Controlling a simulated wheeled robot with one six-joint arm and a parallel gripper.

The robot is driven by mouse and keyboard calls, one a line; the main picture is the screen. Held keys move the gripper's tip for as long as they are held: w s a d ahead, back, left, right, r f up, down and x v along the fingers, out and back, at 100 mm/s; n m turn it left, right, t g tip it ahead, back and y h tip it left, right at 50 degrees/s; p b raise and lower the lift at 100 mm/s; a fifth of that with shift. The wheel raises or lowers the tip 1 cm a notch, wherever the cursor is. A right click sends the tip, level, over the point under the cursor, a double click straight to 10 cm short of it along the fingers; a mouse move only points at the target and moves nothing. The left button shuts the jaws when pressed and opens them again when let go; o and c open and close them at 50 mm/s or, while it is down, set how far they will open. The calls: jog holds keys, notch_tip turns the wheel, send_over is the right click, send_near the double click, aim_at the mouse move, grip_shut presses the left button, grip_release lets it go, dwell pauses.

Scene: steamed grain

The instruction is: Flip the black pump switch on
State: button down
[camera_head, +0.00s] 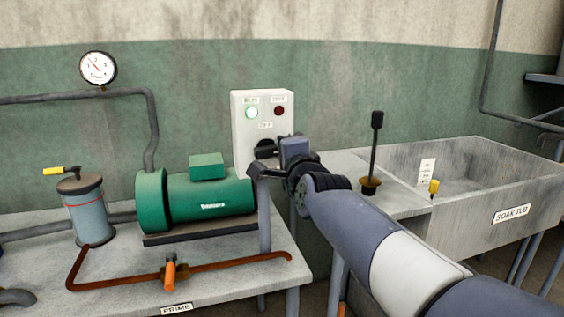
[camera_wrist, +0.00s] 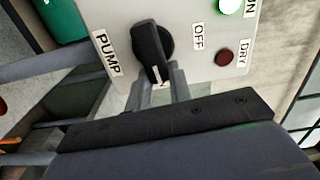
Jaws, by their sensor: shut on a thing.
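The black pump switch (camera_wrist: 151,50) is a rotary knob on a pale control box (camera_head: 242,132). In the wrist view its long handle points away from the OFF label (camera_wrist: 198,36), about a quarter turn from it, with its white mark between my fingers. My gripper (camera_wrist: 165,90) is shut on the handle's end. In the head view my gripper (camera_head: 268,157) is at the box's lower front and partly hides the knob. The green lamp (camera_head: 252,113) is lit. The red lamp (camera_head: 279,111) marked DRY is dark.
A green pump motor (camera_head: 215,194) stands on the bench left of the box. A pipe with an orange valve handle (camera_head: 170,275) runs in front. A tall black lever (camera_head: 375,145) and a soak tub (camera_head: 475,222) are at the right. A gauge (camera_head: 98,67) is at upper left.

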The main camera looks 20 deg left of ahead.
jog(key=shift+f+m+b, duration=0.2)
jog(key=shift+m+b, duration=0.15)
jog(key=shift+m, duration=0.25)
jog(key=c, duration=1.3)
grip_release()
jog(key=v, duration=1)
jog(key=shift+s+d, duration=0.25)
jog(key=shift+s, duration=0.05)
jog(key=shift+x, duration=5.45)
jog(key=shift+s, duration=0.15)
